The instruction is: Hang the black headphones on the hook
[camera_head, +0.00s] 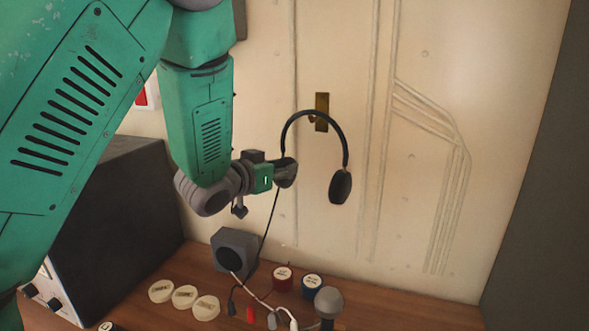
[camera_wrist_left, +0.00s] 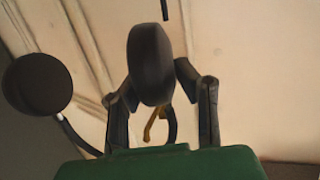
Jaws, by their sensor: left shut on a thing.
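The black headphones (camera_head: 316,113) are held up in front of the wall, headband uppermost, with one ear cup (camera_head: 341,187) hanging free on the right. My left gripper (camera_head: 283,172) is shut on the other ear cup, and a cable hangs below it. In the left wrist view the gripped ear cup (camera_wrist_left: 150,62) lies between the fingers of my left gripper (camera_wrist_left: 155,90); the free cup (camera_wrist_left: 37,84) is at the left. The brass hook (camera_head: 322,112) is on the wall behind the headband's top. I cannot tell whether the band touches it. My right gripper is not in view.
Below is a wooden desk (camera_head: 140,305) with a grey speaker box (camera_head: 234,250), red (camera_head: 283,278) and blue (camera_head: 312,287) round items, several pale discs (camera_head: 184,296), cables and a grey-headed microphone (camera_head: 328,300). A large dark box (camera_head: 115,220) stands at the left. The wall right of the headphones is clear.

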